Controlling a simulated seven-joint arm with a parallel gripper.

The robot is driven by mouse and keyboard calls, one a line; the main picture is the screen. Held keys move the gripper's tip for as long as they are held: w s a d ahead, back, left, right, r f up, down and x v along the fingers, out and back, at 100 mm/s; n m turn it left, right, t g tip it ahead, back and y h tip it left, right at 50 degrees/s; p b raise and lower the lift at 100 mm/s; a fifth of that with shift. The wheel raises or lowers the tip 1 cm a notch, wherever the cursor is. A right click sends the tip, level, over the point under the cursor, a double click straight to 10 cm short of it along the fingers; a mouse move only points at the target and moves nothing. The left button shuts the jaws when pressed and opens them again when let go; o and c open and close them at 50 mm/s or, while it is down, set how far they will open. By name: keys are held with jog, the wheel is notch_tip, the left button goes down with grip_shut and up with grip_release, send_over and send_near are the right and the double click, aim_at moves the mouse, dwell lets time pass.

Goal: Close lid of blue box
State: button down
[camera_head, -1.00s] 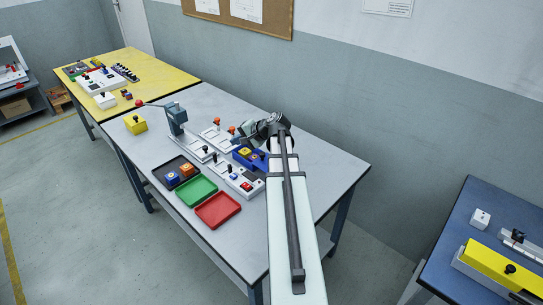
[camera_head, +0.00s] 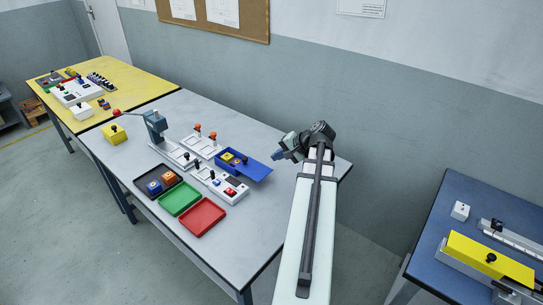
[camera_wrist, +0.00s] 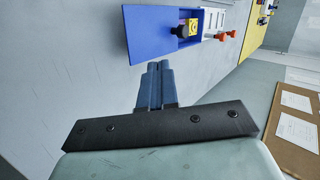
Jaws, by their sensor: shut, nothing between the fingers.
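The blue box (camera_head: 224,162) stands on the grey table, with yellow blocks showing in its open left part. Its flat blue lid (camera_head: 257,171) sticks out to the right, with a black knob (camera_head: 244,161) near the box end. In the wrist view the lid (camera_wrist: 150,35) is a wide blue plate, with the black knob (camera_wrist: 181,31) and a yellow block (camera_wrist: 194,25) beyond it. My gripper (camera_head: 277,155) is shut and empty, just right of the lid's outer end. Its closed fingers (camera_wrist: 158,66) point towards the lid end, apparently with a small gap.
Red (camera_head: 202,217), green (camera_head: 180,199) and black (camera_head: 145,185) trays lie at the table's front. A white-and-grey switch unit (camera_head: 231,190) stands in front of the box. A grey press with a red-knobbed lever (camera_head: 155,126) stands left. The table behind the lid is clear.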

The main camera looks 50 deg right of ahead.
send_near(246, 163)
jog(key=f, duration=0.1)
jog(key=s+f, duration=0.1)
jog(key=f, duration=0.1)
jog(key=shift+d, duration=0.1)
jog(key=w, duration=0.3)
jog(key=shift+a+f, duration=0.25)
jog(key=shift+a, duration=0.1)
jog(key=shift+w+a, duration=0.2)
jog(key=shift+w, duration=0.55)
jog(key=w, duration=1.2)
jog(key=shift+d, duration=0.1)
jog(key=shift+w, duration=0.55)
